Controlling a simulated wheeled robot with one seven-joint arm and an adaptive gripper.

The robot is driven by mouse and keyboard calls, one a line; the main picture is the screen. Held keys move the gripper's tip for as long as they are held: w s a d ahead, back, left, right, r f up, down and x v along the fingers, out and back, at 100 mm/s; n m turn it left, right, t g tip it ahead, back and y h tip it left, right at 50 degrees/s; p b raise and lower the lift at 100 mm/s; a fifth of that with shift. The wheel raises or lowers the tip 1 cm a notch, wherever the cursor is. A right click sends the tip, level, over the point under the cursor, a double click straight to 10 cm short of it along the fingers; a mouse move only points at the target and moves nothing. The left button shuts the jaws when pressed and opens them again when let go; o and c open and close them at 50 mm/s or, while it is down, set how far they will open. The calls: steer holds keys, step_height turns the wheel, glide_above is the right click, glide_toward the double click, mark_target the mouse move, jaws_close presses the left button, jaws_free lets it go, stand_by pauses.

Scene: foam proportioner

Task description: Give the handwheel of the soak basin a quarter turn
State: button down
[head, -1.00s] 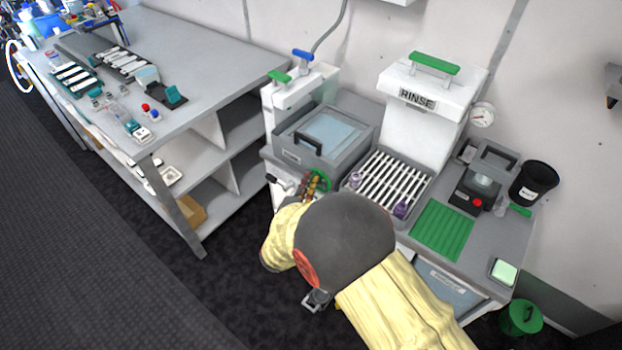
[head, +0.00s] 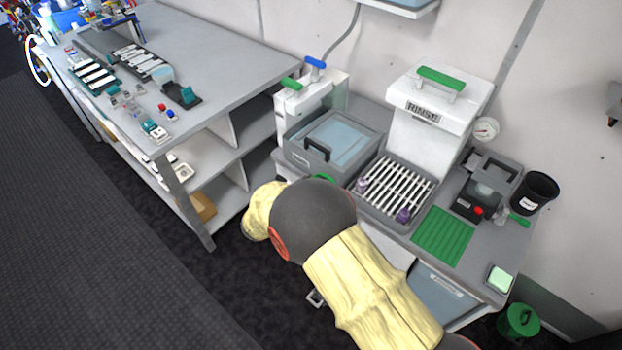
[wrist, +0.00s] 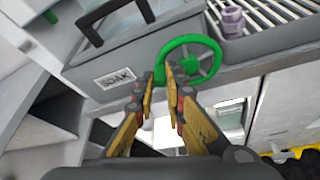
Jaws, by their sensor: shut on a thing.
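The soak basin (head: 352,172) is a grey box with a clear-blue lid and black handle; its SOAK label (wrist: 115,78) shows in the wrist view. Its green handwheel (wrist: 207,63) is on the front face, right of the label. In the wrist view my gripper (wrist: 162,78) is shut on the left part of the handwheel's rim, with green showing between the fingertips. In the head view only a bit of the handwheel (head: 323,178) shows above my arm, which hides the gripper.
Right of the basin are a slatted rack (head: 397,185) with purple-grey fittings and the white RINSE unit (head: 436,115). A green mat (head: 442,236) lies further right. A grey workbench (head: 215,60) with shelves stands at left. Dark floor lies open in front.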

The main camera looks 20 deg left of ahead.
steer(key=shift+w+a+f+n+g+h+p, duration=0.2)
steer(key=shift+f+n+h+p, duration=0.25)
steer(key=shift+n, duration=0.3)
steer(key=shift+s+a+f+n+g+h+p, duration=0.1)
steer(key=shift+f+n+g+h+p, duration=0.2)
steer(key=shift+n+p, duration=0.35)
steer(key=shift+h, duration=0.25)
steer(key=c, duration=1.8)
jaws_free()
steer(key=shift+c, duration=0.2)
steer(key=v, duration=1.2)
